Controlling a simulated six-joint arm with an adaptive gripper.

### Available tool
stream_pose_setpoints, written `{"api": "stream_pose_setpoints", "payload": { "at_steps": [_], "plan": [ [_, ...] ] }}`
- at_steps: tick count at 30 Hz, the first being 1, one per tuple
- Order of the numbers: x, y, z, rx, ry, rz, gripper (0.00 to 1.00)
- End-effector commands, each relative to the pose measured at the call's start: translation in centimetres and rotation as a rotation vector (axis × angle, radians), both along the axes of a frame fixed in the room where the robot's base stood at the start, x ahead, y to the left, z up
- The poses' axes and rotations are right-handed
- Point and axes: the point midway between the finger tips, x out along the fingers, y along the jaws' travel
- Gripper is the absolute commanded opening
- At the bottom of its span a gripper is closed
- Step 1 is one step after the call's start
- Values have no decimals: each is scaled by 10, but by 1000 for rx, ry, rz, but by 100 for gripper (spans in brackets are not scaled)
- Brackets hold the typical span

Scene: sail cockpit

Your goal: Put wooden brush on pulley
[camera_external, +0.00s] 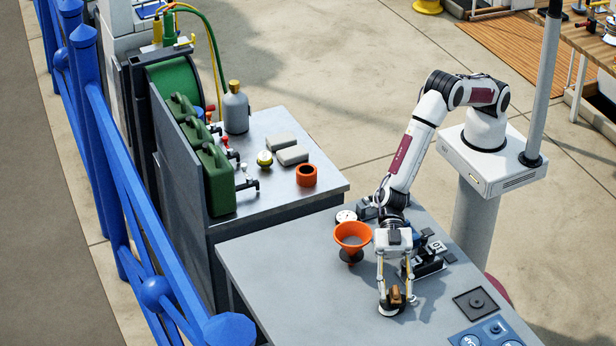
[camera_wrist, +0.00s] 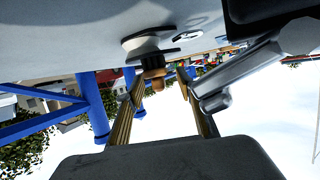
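The wooden brush (camera_external: 397,297) is a small brown piece at the front of the grey table. It appears to rest on a round grey and black piece, likely the pulley (camera_external: 388,309), though its outline is partly hidden. My gripper (camera_external: 397,304) points down with its fingers on either side of the brush, spread wider than it. In the wrist view, the brown brush (camera_wrist: 153,65) shows between the fingertips of my gripper (camera_wrist: 160,75), against the dark and silver pulley (camera_wrist: 148,46). A gap shows beside the right finger; contact at the left finger is unclear.
An orange funnel (camera_external: 352,236) stands left of my gripper. Dark hardware (camera_external: 428,262) lies close behind it on the right. A black square plate (camera_external: 480,303) and blue panels (camera_external: 490,335) are at the right front. The table's left front is clear.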

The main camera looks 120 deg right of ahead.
Motion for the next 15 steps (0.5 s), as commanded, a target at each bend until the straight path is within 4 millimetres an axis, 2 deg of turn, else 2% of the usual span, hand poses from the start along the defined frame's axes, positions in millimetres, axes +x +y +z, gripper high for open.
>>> {"api": "stream_pose_setpoints", "payload": {
  "at_steps": [8,15],
  "plan": [
    [0,-1,4,0,-1,0,37],
    [-5,-13,8,0,1,0,37]
  ]
}}
